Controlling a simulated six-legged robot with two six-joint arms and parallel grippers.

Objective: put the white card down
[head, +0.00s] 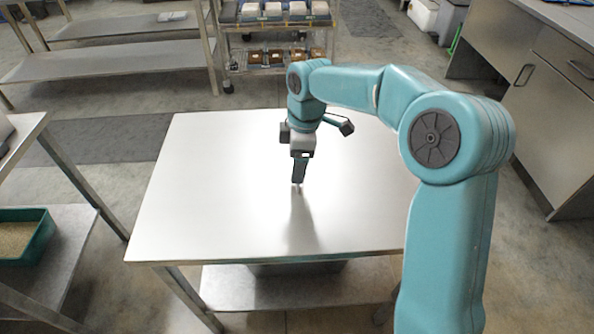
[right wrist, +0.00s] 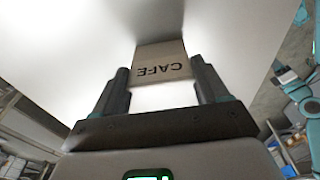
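My right gripper (head: 298,182) points down over the middle of the steel table (head: 200,190), its tips close to the top. In the right wrist view, the white card (right wrist: 160,62), grey in shade and marked CAFE upside down, sits between the two fingers of the right gripper (right wrist: 160,82). Its side edges meet the fingers, so the gripper is shut on it. In the head view the card barely shows at the fingertips. A shadow stretches from there toward the near edge. Whether the card touches the table is unclear. My left gripper is out of view.
The steel tabletop is otherwise bare, with free room on all sides of the gripper. A wheeled rack (head: 274,72) with bins stands behind it. A green tray (head: 40,240) sits on a low shelf at left, and cabinets (head: 545,110) stand at right.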

